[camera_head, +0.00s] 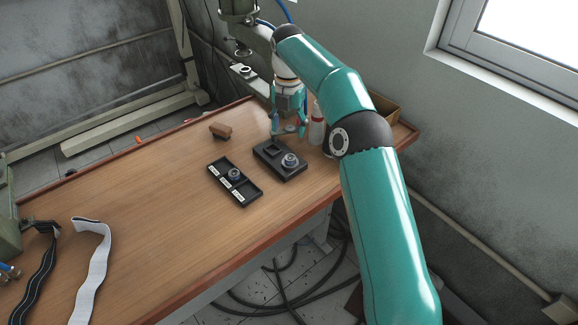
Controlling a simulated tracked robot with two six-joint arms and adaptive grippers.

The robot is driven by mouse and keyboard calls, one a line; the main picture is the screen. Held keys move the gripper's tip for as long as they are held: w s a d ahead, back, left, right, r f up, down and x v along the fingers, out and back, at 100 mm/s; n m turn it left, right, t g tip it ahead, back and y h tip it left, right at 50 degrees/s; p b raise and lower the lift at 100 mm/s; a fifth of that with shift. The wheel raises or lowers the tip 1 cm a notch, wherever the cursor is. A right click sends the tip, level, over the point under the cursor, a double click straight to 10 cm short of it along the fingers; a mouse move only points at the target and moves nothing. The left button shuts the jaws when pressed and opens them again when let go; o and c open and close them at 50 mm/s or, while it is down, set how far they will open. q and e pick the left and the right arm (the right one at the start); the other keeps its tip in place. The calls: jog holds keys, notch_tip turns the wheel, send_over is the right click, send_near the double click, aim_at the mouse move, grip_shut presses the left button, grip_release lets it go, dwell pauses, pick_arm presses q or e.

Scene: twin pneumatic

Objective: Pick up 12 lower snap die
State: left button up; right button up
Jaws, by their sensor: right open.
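A black tray (246,195) with white labels lies on the table; the labels are too small to read. A round metal die (235,174) sits in its middle compartment. To its right is a black holder (296,173) with another round metal die (290,160) on it and an empty square recess beside that die. I cannot tell which die is the 12 lower one. My right gripper (288,131) is open and points down just behind the black holder, with nothing seen between its fingers. My left gripper is not in view.
A pneumatic press (240,45) stands behind the table's far edge. A white bottle (317,128) and an open box (384,107) are close to the right gripper. A brown block (220,131) lies behind the tray. Straps (92,268) lie at left; the middle table is clear.

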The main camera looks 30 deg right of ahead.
send_over(290, 158)
jog(key=f, duration=0.2)
jog(key=w+f, duration=0.1)
jog(key=f, duration=0.1)
jog(key=shift+f, duration=0.15)
jog(key=shift+s+f, duration=0.25)
jog(key=shift+f, duration=0.45)
jog(key=shift+s+f, duration=0.2)
jog(key=shift+f, duration=1.95)
grip_shut()
